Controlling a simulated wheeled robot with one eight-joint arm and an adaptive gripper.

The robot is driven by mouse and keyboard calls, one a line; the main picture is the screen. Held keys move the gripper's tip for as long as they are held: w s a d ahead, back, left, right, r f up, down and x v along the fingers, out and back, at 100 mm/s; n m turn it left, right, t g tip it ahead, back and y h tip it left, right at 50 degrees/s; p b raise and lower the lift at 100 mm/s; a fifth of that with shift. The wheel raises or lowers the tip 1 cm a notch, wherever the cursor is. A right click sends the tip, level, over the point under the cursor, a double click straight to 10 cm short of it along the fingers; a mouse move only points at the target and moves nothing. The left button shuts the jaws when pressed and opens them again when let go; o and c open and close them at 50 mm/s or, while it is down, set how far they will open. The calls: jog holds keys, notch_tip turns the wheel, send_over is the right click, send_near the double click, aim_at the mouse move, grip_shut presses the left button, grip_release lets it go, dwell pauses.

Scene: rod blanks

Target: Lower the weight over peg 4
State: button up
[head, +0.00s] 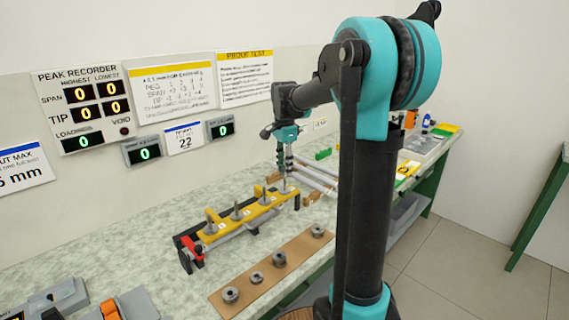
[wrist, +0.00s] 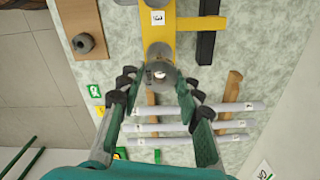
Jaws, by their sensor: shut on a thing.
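My gripper (wrist: 160,88) is shut on a grey round weight (wrist: 160,72), with a finger on either side of it. In the wrist view the weight covers the end of the yellow bar (wrist: 158,12), and a pale spot shows in its hole. In the head view my gripper (head: 286,160) points down over peg 4 (head: 285,186), at the bar's far right end. The weight is too small there to tell apart from the fingers. I cannot tell whether the peg tip is inside the hole. The other pegs (head: 236,211) stand upright along the yellow bar (head: 251,212).
A brown board (head: 245,295) in front of the bar carries several grey weights (head: 279,259). Pale rods (wrist: 200,126) lie across wooden supports beyond the bar's end. A red clamp (head: 194,248) is at the bar's near end. The recorder displays (head: 96,101) read 0.

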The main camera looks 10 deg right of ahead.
aim_at(285, 190)
jog(key=shift+f, duration=3.05)
jog(key=o, duration=1.3)
